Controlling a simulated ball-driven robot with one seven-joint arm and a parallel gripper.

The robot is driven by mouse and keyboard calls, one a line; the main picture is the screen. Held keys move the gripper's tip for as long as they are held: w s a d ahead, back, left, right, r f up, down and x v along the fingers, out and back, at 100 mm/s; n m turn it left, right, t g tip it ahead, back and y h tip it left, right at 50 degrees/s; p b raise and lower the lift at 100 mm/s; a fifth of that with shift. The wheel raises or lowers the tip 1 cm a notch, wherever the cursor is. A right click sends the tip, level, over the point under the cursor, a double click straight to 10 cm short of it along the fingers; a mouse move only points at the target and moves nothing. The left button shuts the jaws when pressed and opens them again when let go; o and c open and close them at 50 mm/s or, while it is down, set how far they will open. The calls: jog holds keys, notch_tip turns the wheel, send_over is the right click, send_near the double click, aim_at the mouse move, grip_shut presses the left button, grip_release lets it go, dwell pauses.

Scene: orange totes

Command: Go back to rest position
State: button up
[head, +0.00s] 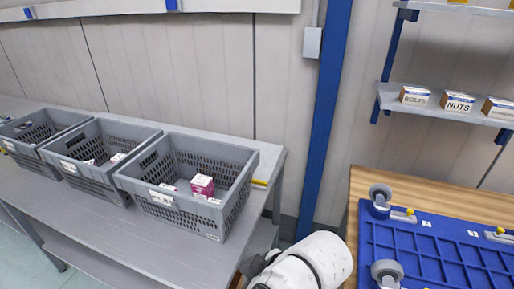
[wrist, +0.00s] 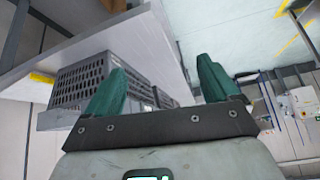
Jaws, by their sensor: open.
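My gripper (wrist: 160,88) shows in the wrist view with its two green fingers spread wide apart and nothing between them. In the head view only a white and black part of my arm shows at the bottom centre; the fingers are not visible there. In the wrist view a grey crate (wrist: 82,84) and the table appear tilted beyond the left finger, apart from it.
Three grey crates stand in a row on the grey table (head: 130,228); the right crate (head: 222,220) holds a pink and white box (head: 202,186). A blue post (head: 326,110) rises behind. A blue wheeled platform (head: 430,250) lies on a wooden table at right, below a shelf (head: 440,103) with boxes.

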jog(key=s+d+f+m+h+b, duration=0.1)
jog(key=s+d+f+m+h, duration=0.2)
jog(key=d+f, duration=0.65)
jog(key=s+d+f+m+g+h+b, duration=0.1)
jog(key=s+d+f+m, duration=0.3)
jog(key=s+d, duration=0.5)
jog(key=s+d+f+m+h+b, duration=0.2)
jog(key=s+d+f+m, duration=0.3)
jog(key=s+d, duration=0.4)
jog(key=shift+s+d+f+g+b, duration=0.15)
jog(key=shift+d+f+g+b, duration=0.2)
jog(key=shift+d+f, duration=0.45)
jog(key=shift+a, duration=0.1)
